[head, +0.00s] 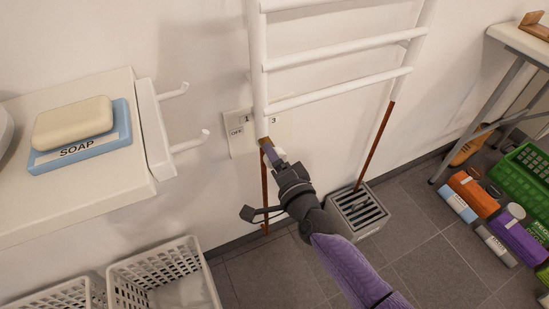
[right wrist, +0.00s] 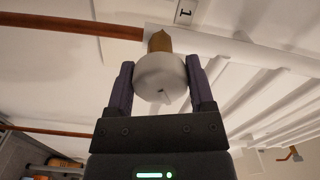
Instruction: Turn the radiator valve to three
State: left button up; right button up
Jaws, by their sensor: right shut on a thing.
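The radiator valve is a round white knob (right wrist: 160,76) on a brass fitting (right wrist: 159,42) at the foot of the radiator's left upright. My right gripper (right wrist: 162,88) is shut on this knob, one finger on each side. In the head view the right gripper (head: 276,160) covers most of the knob. My left gripper is not in view.
The white ladder radiator (head: 345,49) hangs above, with copper pipes (head: 376,145) below. A grey floor drain box (head: 358,211) stands right of my arm. A shelf with soap (head: 73,123), hooks (head: 189,143) and white baskets (head: 163,277) are at left. Bottles and a green crate (head: 523,185) are at right.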

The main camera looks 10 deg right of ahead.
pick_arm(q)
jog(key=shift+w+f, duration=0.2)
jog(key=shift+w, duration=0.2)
pick_arm(e)
jog(key=shift+m, duration=0.7)
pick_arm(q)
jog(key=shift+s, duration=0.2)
pick_arm(e)
jog(key=o, duration=1.2)
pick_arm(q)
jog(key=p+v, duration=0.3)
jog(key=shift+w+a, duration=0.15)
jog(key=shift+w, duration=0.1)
pick_arm(e)
jog(key=s, duration=0.3)
jog(key=s+d, duration=0.1)
jog(key=s, duration=0.2)
jog(key=s+d, duration=0.1)
jog(key=s, duration=0.2)
jog(key=shift+s, duration=0.4)
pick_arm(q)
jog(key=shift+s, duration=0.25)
